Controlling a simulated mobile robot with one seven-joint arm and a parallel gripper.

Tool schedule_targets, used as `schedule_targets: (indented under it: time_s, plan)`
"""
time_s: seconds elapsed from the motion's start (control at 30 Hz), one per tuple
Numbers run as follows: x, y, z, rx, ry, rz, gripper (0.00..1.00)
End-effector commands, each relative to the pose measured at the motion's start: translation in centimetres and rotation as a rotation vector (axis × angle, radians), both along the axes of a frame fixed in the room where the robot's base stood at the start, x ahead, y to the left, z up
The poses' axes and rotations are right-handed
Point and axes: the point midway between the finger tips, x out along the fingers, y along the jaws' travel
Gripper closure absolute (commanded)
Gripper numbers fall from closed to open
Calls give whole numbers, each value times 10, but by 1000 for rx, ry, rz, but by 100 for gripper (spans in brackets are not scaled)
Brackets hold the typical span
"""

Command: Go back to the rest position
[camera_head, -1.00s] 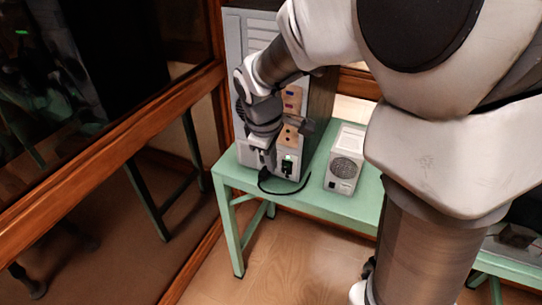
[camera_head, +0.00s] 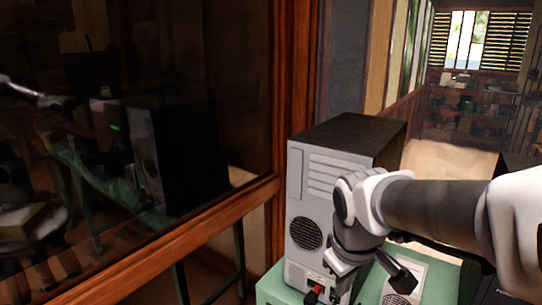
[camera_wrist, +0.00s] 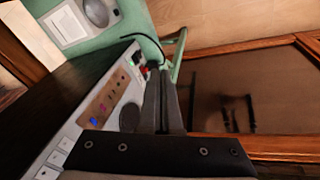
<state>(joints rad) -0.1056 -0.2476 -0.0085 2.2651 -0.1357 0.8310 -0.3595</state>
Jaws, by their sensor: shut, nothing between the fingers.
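My gripper (camera_wrist: 165,80) is shut, with its fingers together and nothing between them. In the wrist view its fingertips are close to the lower port panel of the computer tower (camera_wrist: 62,140), near a black cable (camera_wrist: 130,37) and a small green light. I cannot tell whether they touch anything. In the head view the computer tower (camera_head: 308,180) stands upright on the green table (camera_head: 275,287). My bent wrist is in front of its right side, and the fingertips are hard to make out at the bottom edge.
A wood-framed glass panel (camera_head: 200,235) runs along the left. Open floor (camera_head: 450,165) lies behind.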

Motion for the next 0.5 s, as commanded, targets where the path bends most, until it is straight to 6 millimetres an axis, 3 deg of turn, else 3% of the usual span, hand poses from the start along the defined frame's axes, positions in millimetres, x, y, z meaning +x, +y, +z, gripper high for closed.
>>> schedule_targets:
  time_s: [0.03, 0.2, 0.5]
  plan:
    - [-13, -3, 19, 26, -30, -54, 100]
    - [-52, -8, 52, 122, -104, -230, 100]
    - [-100, -10, 77, 253, -190, -444, 100]
